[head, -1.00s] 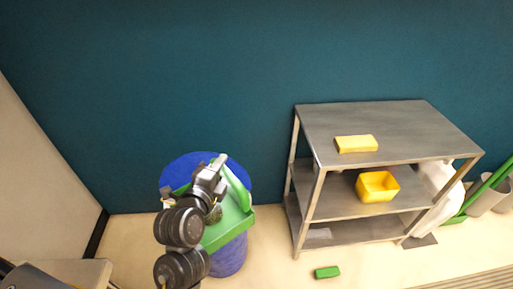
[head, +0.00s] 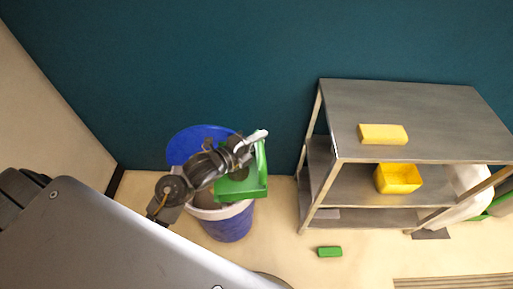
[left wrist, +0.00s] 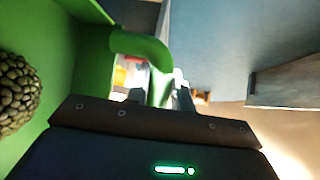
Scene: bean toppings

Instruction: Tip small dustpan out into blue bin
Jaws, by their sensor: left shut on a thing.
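The small green dustpan (head: 239,188) is held by my left gripper (head: 256,137) above the right side of the blue bin (head: 228,224). In the left wrist view the green dustpan (left wrist: 88,75) fills the left side, and a heap of dark green beans (left wrist: 17,92) lies against it. The bin stands on the floor with its blue lid (head: 196,140) raised behind and a pale rim in front. My left arm covers part of the bin's mouth. The fingertips are partly hidden by the handle. My right gripper is out of view.
A grey metal shelf unit (head: 405,110) stands to the right, with a yellow sponge-like block (head: 383,134) on top and a yellow container (head: 398,178) below. A green block (head: 330,252) lies on the floor. A dark teal wall stands behind.

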